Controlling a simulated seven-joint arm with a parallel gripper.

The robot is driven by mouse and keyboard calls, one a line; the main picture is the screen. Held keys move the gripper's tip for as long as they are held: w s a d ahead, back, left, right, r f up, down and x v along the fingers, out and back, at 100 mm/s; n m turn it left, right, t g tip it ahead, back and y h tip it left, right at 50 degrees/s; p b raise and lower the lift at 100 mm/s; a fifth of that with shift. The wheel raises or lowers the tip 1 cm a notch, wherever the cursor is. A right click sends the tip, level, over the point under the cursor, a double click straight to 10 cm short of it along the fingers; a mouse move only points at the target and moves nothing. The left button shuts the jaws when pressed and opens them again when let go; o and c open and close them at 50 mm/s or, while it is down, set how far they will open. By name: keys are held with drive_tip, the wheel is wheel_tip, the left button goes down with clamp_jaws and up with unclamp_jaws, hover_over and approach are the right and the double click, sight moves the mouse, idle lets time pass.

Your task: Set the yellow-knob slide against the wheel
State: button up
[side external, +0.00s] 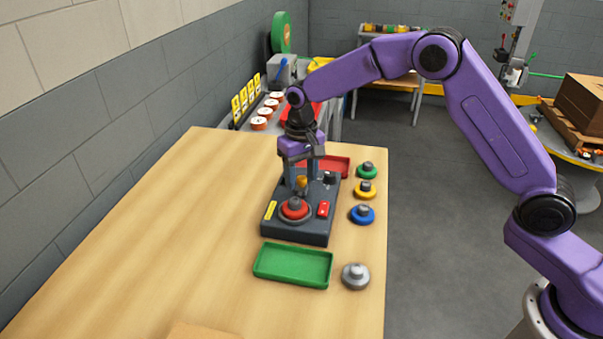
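A dark grey stacker device (286,233) stands on the wooden table. A yellow knob (301,181) shows on its upper part, behind a round red piece (295,207) in a grey ring, which may be the wheel. I cannot tell whether the slide under the knob touches the wheel. My gripper (301,183) points down over the device. Its two fingers are apart, with the yellow knob showing between their tips. Contact with the knob is not visible. The slide's track is too small to make out.
A green tray (292,282) lies in front of the device and a red tray (337,164) behind it. Green (367,171), yellow (366,189), blue (362,214) and grey (355,276) knobbed discs line the right edge. The table's left side is clear.

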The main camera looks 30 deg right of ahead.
sight(301, 179)
wheel_tip(301, 179, up, 17)
drive_tip(key=shift+r, duration=0.2)
idle(0.5)
idle(0.3)
drive_tip(key=s+d+f+n, duration=0.15)
drive_tip(key=s+n, duration=0.55)
drive_tip(key=s, duration=1.3)
drive_tip(key=s+d+f+n, duration=0.2)
drive_tip(key=s+d, duration=0.3)
drive_tip(key=s, duration=0.4)
drive_tip(key=s+d+f+n, duration=0.3)
drive_tip(key=s+d+f, duration=0.2)
drive_tip(key=s, duration=0.5)
drive_tip(key=shift+d+f+n, duration=0.3)
drive_tip(key=shift+d, duration=0.1)
